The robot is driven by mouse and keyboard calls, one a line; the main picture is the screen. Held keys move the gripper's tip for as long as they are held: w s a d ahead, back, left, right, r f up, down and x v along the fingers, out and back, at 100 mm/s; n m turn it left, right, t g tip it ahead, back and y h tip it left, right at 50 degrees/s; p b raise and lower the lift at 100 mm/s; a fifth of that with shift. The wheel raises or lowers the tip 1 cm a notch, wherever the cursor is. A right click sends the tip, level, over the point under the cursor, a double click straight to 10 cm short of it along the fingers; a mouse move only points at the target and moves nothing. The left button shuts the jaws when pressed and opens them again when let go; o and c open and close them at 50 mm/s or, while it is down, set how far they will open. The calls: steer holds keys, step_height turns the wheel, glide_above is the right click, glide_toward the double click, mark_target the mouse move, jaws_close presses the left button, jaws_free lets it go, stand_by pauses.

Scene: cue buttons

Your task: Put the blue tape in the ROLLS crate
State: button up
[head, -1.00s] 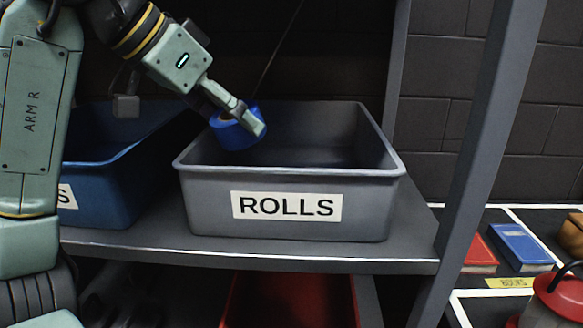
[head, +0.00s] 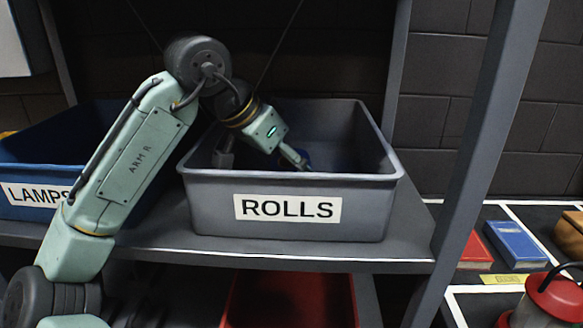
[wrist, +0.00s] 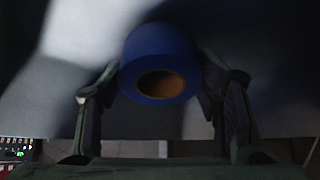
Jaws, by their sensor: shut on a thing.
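The grey ROLLS crate (head: 365,190) stands on the shelf, its white label facing me. My gripper (head: 300,162) reaches down inside the crate, below the level of its rim. In the wrist view my gripper (wrist: 160,85) is shut on the blue tape (wrist: 160,50), with a finger on either side of the roll and its brown core showing. In the head view only a small part of the blue tape (head: 304,155) shows beside the fingertips; the crate and gripper hide the rest. I cannot tell whether the roll touches the crate floor.
A blue LAMPS crate (head: 22,180) stands to the left on the same shelf (head: 330,250). A grey upright post (head: 480,150) is at right. A red crate (head: 290,300) is below. Red and blue books (head: 516,244) and a red lantern (head: 550,305) are at lower right.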

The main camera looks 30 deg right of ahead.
mark_target(280, 168)
steer(key=y+p, duration=0.1)
steer(key=d+r+y+p, duration=0.1)
steer(key=y, duration=0.1)
steer(key=shift+a+f, duration=0.1)
steer(key=shift+f, duration=1.6)
steer(key=o, duration=1.2)
steer(key=shift+b+v, duration=0.4)
steer(key=shift+v, duration=3.4)
